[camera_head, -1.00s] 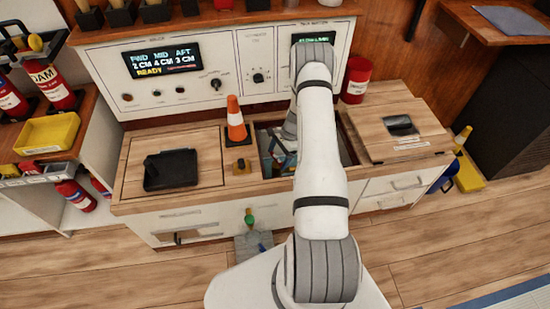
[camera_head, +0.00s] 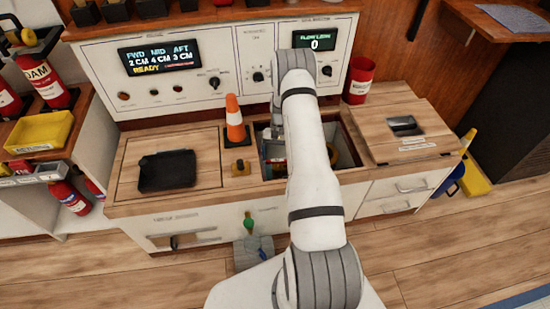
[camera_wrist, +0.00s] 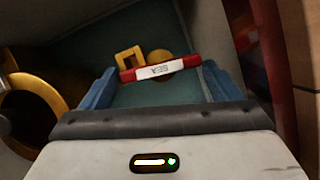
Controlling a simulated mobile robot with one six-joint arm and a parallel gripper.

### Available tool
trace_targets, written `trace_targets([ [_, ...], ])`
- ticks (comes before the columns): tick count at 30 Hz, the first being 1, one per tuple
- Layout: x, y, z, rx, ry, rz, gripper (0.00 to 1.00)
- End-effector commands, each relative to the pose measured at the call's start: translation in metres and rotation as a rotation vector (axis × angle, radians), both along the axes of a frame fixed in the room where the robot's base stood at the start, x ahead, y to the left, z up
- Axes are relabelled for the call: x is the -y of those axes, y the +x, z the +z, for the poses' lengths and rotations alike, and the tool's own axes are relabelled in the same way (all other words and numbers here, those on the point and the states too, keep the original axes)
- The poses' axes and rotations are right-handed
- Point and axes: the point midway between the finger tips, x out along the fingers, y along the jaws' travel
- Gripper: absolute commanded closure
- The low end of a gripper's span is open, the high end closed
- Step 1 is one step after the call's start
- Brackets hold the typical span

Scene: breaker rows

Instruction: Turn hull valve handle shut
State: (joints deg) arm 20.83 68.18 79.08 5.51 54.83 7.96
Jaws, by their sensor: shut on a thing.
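The valve handle (camera_wrist: 186,63) is a red bar with a white label reading SEA, seen in the wrist view beside a yellow fitting (camera_wrist: 130,60). My gripper (camera_wrist: 158,69) has its two blue fingers at the two ends of the bar and is shut on it. In the wrist view the bar lies nearly crosswise, slightly tilted. In the head view my gripper reaches down into the open floor well in the counter. My arm hides part of the well, and the handle is too small to make out clearly there.
A black tray (camera_head: 166,170) lies farther left. A closed wooden lid (camera_head: 400,110) is on the right. A large yellow ring (camera_wrist: 45,92) is left of my gripper. The panel's flow display (camera_head: 314,43) reads 0.

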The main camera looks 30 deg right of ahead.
Motion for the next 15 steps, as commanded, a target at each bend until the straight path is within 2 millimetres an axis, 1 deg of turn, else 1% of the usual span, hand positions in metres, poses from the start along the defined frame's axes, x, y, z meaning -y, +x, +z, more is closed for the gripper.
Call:
trace_targets([
  [1,-0.0040,0.0066,0.0013,0.013,-0.001,0.039,0.38],
  [9,-0.0063,0.0066,0.0019,0.012,0.000,0.209,0.38],
  [15,-0.0067,0.0064,0.0021,0.011,0.001,0.278,0.39],
])
